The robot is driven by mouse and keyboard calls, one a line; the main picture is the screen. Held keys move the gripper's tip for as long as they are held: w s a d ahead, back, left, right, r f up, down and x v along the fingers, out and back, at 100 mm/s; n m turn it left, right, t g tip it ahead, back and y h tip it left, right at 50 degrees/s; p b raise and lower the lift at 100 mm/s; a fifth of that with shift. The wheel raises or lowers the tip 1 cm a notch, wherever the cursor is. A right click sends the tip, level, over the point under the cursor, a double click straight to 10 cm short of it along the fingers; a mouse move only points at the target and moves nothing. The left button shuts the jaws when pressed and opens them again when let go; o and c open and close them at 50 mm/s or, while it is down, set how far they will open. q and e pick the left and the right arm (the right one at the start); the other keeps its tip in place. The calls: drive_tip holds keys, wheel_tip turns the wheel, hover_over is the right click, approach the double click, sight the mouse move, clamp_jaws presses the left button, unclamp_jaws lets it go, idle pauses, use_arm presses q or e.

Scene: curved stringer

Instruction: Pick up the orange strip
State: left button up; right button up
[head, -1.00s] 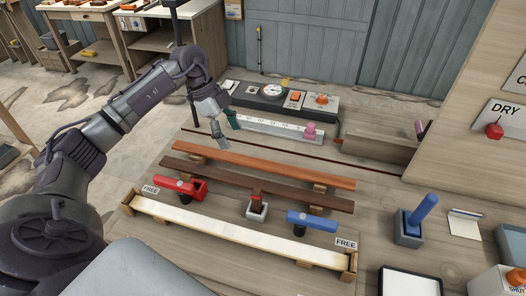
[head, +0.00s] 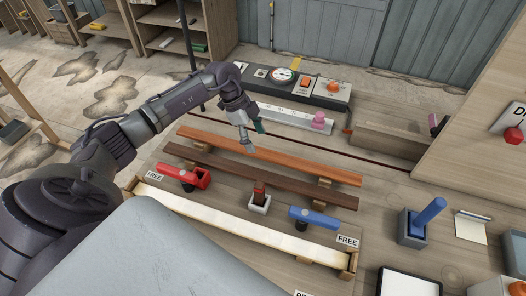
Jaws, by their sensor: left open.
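The orange strip (head: 300,164) is a long, thin orange-brown bar. It runs from left to right across the bench behind a darker brown strip (head: 285,184), with its right end on a small wooden block. My left gripper (head: 252,137) is open and empty, pointing down over the middle-left part of the orange strip. One finger is grey and the other shows green. The gripper overlaps the strip's far edge in the picture; I cannot tell whether it touches. My right gripper is not in view.
In front lie a red clamp (head: 186,177), a blue clamp (head: 314,216) and a long cream strip (head: 240,228) in a wooden holder. Behind stand a ruler with a pink knob (head: 318,121) and a dark gauge panel (head: 308,90). A blue-handled tool (head: 428,212) stands at right.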

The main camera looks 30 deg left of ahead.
sight(263, 152)
use_arm(q)
drive_tip(key=x, duration=0.1)
drive_tip(key=p+x, duration=0.1)
drive_tip(key=x, duration=0.1)
drive_tip(key=shift+s+d+f, duration=0.15)
drive_tip(key=shift+d+f, duration=0.05)
drive_tip(key=shift+d, duration=0.1)
drive_tip(key=shift+f, duration=0.35)
drive_tip(key=shift+r, duration=0.1)
drive_tip(key=c, duration=0.4)
clamp_jaws()
